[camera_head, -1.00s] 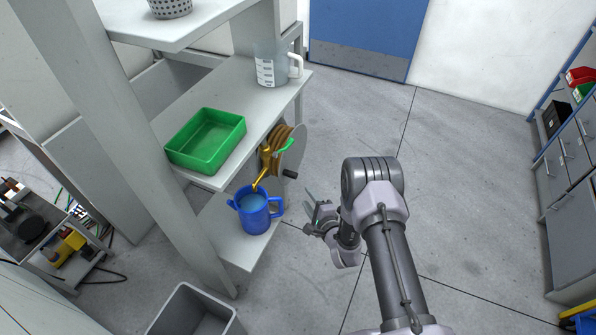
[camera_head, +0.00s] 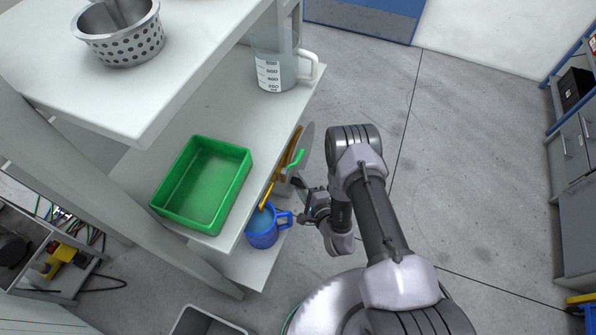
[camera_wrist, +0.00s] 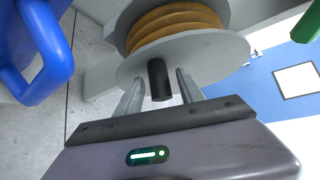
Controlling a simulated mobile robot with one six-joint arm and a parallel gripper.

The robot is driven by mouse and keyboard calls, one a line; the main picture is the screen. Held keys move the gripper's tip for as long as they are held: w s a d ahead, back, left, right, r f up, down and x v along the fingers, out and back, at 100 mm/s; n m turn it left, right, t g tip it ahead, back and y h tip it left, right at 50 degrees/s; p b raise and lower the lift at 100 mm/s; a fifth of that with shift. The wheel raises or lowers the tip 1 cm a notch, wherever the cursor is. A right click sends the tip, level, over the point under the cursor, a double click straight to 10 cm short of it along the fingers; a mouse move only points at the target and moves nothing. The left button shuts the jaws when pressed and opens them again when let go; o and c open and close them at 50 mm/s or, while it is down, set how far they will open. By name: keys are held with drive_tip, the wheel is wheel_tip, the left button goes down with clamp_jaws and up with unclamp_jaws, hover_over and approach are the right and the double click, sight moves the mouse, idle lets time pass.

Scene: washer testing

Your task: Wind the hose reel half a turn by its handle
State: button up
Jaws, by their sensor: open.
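In the head view my gripper (camera_head: 305,198) is low beside the shelf, close to the reel.
A blue jug (camera_head: 263,228) stands on the lower shelf, close to my gripper; its handle shows in the wrist view (camera_wrist: 50,50). A green tray (camera_head: 204,184) and a measuring jug (camera_head: 275,70) stand on the board above. Floor to the right is free.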

drive_tip(key=shift+c, duration=0.5)
clamp_jaws()
idle(1.1)
